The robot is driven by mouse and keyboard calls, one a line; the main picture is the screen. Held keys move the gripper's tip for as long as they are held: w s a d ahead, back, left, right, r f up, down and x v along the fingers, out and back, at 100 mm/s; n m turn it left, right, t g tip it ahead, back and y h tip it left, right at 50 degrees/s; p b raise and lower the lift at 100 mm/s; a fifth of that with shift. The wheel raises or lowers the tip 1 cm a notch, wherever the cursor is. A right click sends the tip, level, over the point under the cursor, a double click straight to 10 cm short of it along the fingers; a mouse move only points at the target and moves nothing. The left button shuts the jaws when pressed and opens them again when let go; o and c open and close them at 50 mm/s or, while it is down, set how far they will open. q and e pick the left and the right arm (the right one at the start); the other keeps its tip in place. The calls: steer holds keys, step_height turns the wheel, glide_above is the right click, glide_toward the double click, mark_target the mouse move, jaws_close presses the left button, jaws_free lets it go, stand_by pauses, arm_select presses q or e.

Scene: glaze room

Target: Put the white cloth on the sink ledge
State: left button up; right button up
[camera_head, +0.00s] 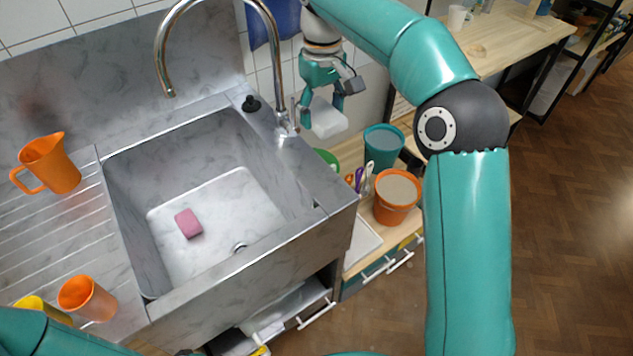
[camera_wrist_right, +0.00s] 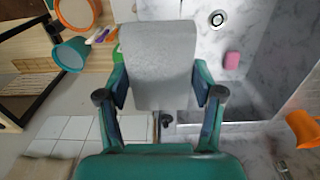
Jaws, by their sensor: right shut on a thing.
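My right gripper (camera_head: 321,106) is shut on the white cloth (camera_head: 327,120), which hangs below its fingers as a folded pale block. In the right wrist view the cloth (camera_wrist_right: 158,62) sits between the two fingers (camera_wrist_right: 160,95), one on each side. The gripper appears just right of the tap, beside the sink ledge (camera_head: 310,172). The ledge is the grey marbled strip along the sink's right side; I cannot tell how high the cloth is above it. My left gripper is out of view; only part of my left arm shows at the bottom left.
The chrome tap (camera_head: 279,75) and a dark stopper (camera_head: 251,104) stand close by. A pink sponge (camera_head: 188,223) lies in the basin. Teal (camera_head: 383,146) and orange (camera_head: 397,196) buckets stand right of the sink. An orange jug (camera_head: 50,163) and orange cup (camera_head: 88,298) are on the drainer.

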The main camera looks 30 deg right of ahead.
mark_target(323, 182)
steer(key=shift+s+d, duration=0.15)
steer(key=shift+d, duration=0.05)
step_height(323, 182, down, 19)
steer(key=shift+b, duration=0.55)
steer(key=shift+f, duration=0.1)
steer(key=o, duration=1.1)
step_height(323, 182, up, 12)
steer(key=shift+r, duration=0.15)
